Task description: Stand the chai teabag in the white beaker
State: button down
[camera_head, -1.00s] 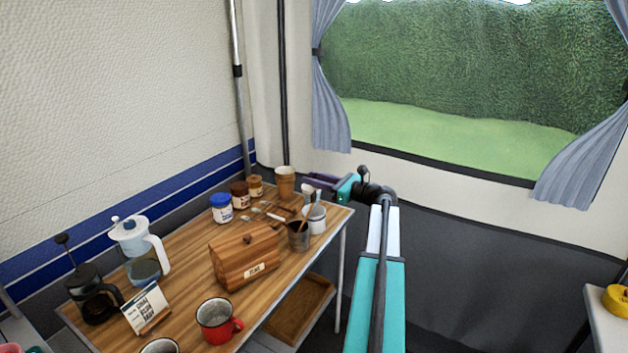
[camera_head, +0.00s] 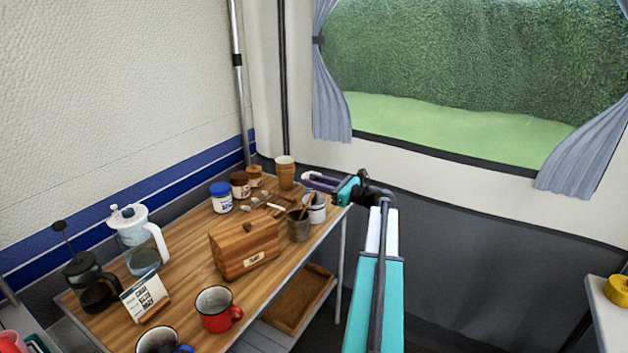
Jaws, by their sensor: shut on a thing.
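My gripper (camera_head: 308,181), with purple fingers on a teal wrist, is above the far right corner of the wooden table (camera_head: 186,294), pointing left. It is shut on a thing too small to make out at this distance. The white beaker (camera_head: 319,214) stands upright at the table's right edge, just below my fingers, with a dark opening. I cannot make out the chai teabag apart from the gripper, nor whether anything reaches into the beaker.
A dark metal pot (camera_head: 298,231) with a wooden-handled utensil stands left of the beaker, close to it. Brown cups (camera_head: 286,173) stand behind. A wooden box (camera_head: 243,248), red mug (camera_head: 217,309), jars (camera_head: 221,197) and loose spoons crowd the table. Floor-side space lies right of it.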

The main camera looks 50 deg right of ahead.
jog(key=shift+f, duration=1.05)
jog(key=c, duration=1.3)
grip_release()
jog(key=shift+c, duration=0.2)
jog(key=b+v, duration=0.1)
jog(key=v, duration=1.3)
jog(key=shift+w+f, duration=0.1)
